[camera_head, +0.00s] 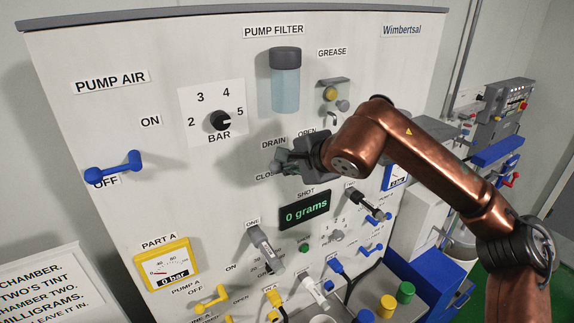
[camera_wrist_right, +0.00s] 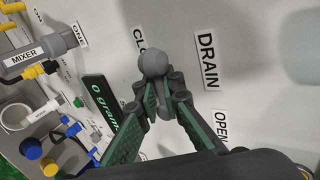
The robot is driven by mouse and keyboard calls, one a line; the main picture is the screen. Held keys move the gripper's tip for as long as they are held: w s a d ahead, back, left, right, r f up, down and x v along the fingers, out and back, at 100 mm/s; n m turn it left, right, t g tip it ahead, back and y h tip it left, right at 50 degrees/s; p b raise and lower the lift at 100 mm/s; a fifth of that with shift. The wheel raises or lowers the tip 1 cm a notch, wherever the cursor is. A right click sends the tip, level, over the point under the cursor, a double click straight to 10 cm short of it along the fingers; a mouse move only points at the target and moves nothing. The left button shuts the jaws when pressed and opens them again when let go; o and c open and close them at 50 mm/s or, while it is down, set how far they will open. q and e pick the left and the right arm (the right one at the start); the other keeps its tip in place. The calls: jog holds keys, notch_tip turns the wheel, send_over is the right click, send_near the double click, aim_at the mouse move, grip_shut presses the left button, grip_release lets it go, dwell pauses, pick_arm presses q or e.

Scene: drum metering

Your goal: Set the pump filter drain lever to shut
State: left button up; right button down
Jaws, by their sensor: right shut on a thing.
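The grey drain lever (camera_wrist_right: 154,64) has a round knob and sits between the fingers of my right gripper (camera_wrist_right: 163,92) in the right wrist view. The gripper is shut on it. In the head view, my right gripper (camera_head: 287,162) covers most of the lever, below the DRAIN label (camera_head: 273,143). The lever's knob end points toward the partly hidden CLOSED label (camera_head: 263,177), away from the OPEN label (camera_head: 307,133). The pump filter (camera_head: 285,85), a clear bowl with a dark cap, is above. My left gripper is not in view.
Below the gripper is the shot display (camera_head: 305,212) reading 0 grams. A blue pump air lever (camera_head: 115,167) is at left, by OFF. The pressure knob (camera_head: 220,121) is upper left. Several levers, plugs and cables crowd the lower panel.

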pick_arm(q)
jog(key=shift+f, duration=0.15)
pick_arm(e)
jog(key=shift+s+a+f, duration=0.15)
jog(key=shift+s+a, duration=0.15)
jog(key=shift+a, duration=0.05)
jog(key=c, duration=2.1)
grip_release()
jog(key=shift+s+a, duration=0.1)
jog(key=shift+a, duration=0.2)
jog(key=shift+d, duration=0.3)
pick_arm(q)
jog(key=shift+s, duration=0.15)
pick_arm(e)
jog(key=v, duration=1.1)
jog(key=shift+s+a+r, duration=0.25)
jog(key=shift+s+r, duration=0.05)
jog(key=shift+s, duration=0.15)
